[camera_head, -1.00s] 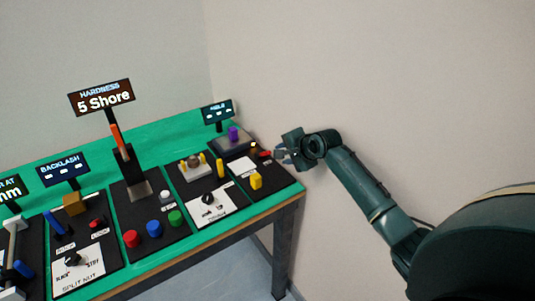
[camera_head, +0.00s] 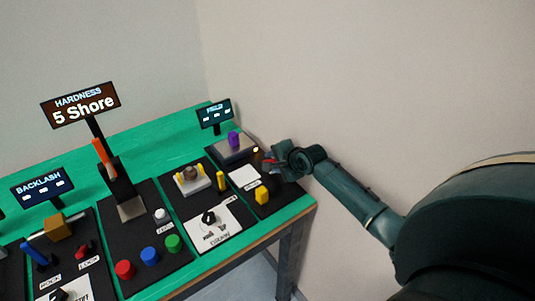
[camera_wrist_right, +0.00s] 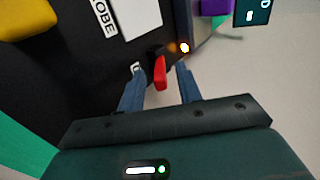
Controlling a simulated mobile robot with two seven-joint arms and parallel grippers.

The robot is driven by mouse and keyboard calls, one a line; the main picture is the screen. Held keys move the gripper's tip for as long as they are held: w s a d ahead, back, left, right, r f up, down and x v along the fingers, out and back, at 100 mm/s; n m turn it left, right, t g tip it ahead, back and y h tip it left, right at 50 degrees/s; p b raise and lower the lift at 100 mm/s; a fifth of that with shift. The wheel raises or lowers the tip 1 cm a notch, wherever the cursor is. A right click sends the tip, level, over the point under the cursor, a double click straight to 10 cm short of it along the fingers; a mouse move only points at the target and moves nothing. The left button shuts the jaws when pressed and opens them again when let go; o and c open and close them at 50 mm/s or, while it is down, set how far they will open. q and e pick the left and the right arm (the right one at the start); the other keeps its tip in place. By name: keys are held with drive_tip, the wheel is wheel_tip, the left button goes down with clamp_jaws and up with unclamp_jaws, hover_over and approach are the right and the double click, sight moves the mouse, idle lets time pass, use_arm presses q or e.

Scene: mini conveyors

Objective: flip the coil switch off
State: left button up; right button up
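A small red lever (camera_wrist_right: 160,73), which I take to be the coil switch, stands on the black rightmost panel (camera_head: 246,197). A label beside it is mostly hidden by a finger. A small lamp (camera_wrist_right: 184,47) near the lever glows orange. My right gripper (camera_head: 268,161) is at the right end of that panel. In the right wrist view the two blue fingers (camera_wrist_right: 160,82) are open, one on each side of the red lever, with gaps visible on both sides. Whether they are level with it in height I cannot tell. My left gripper is not in view.
A yellow knob (camera_head: 262,195) and a white plate (camera_head: 243,177) sit on the same panel. A purple block (camera_head: 234,141) stands behind, below a small dark display (camera_head: 214,115). Other panels with knobs and buttons fill the green table (camera_head: 140,143) leftward. The wall is close on the right.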

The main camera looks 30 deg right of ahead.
drive_tip(key=shift+w+f, duration=0.25)
drive_tip(key=shift+f, duration=0.05)
clamp_jaws()
idle(0.3)
